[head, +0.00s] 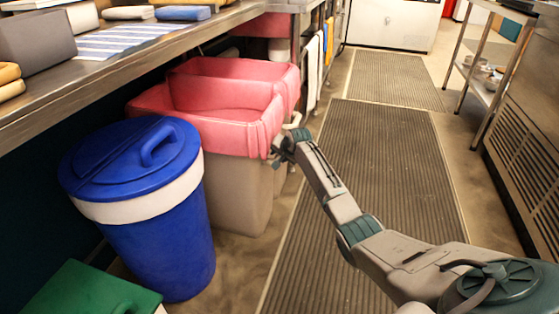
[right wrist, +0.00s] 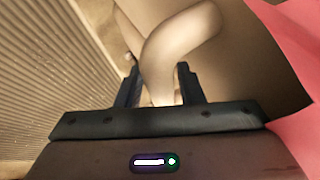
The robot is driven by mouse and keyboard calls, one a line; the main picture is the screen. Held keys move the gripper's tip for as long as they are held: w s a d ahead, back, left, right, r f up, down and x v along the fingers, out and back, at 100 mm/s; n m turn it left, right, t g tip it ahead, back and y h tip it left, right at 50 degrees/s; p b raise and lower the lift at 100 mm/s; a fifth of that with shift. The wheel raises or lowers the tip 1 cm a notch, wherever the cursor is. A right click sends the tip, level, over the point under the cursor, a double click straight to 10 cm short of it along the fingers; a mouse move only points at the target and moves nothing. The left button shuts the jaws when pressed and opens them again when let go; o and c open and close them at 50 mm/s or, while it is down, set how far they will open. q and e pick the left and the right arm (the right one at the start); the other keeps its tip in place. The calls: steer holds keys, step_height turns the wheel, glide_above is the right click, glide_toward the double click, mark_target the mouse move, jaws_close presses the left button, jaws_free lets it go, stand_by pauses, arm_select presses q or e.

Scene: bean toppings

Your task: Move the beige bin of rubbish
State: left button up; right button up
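The beige bin (head: 238,188) stands on the floor left of centre in the head view, with a pink liner folded over its rim. A second pink-lined bin (head: 240,68) is right behind it. My right gripper (head: 280,148) is at the near bin's right side, just below the liner edge. In the right wrist view, a curved beige handle (right wrist: 178,40) runs between the two fingers of that gripper (right wrist: 159,84). The fingers are close in on both sides of the handle and appear shut on it. My left gripper is not in view.
A blue lidded bin (head: 160,235) stands left of the beige bin, with a green lid (head: 85,292) in front. A steel counter (head: 120,62) overhangs at left. Ribbed mats (head: 370,165) cover the open aisle at right; a steel shelf (head: 482,75) lines its far side.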

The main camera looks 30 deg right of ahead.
steer(key=shift+w+f, duration=0.15)
jaws_close()
stand_by(1.4)
